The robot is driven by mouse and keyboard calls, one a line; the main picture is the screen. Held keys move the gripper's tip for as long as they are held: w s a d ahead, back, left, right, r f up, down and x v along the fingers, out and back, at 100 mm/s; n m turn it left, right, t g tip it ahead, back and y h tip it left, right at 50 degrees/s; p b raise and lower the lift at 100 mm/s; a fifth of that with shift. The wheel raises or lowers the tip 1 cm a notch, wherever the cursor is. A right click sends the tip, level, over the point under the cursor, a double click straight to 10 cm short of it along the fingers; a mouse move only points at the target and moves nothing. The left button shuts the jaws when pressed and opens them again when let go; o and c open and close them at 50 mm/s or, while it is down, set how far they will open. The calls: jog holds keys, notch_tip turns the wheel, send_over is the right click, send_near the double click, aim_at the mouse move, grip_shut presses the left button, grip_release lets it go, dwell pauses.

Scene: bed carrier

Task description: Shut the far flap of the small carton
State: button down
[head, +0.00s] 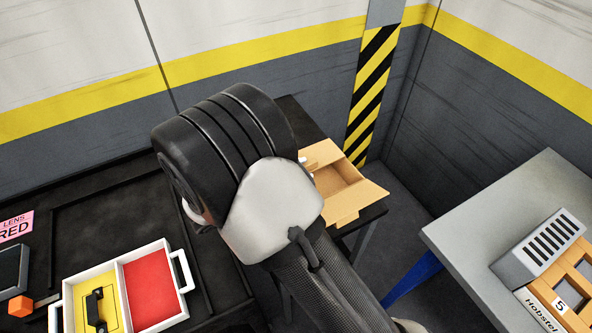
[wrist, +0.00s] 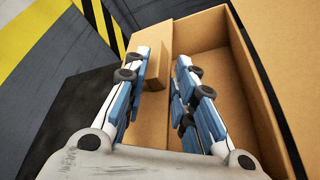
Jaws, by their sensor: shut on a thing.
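The small open carton (head: 338,178) sits at the right end of the dark bench, partly hidden behind my arm. The right flap (head: 370,197) and near flap (head: 343,218) are folded outward. In the wrist view the carton's open inside (wrist: 205,58) lies right of my gripper (wrist: 168,58). My two fingers straddle a cardboard panel with a small tab (wrist: 155,78), and the gripper is shut on it. It seems to be the far flap; the exact contact is hard to see. In the head view my arm mostly hides the gripper.
A white-rimmed tray (head: 178,258) with yellow and red halves lies on the bench at left. A striped post (head: 372,92) stands close behind the carton. A grey table (head: 480,215) with a wooden crate (head: 565,290) is at right, across a gap.

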jog(key=c, duration=1.5)
grip_release()
jog(key=shift+o, duration=0.2)
jog(key=shift+a, duration=0.1)
jog(key=v, duration=1.2)
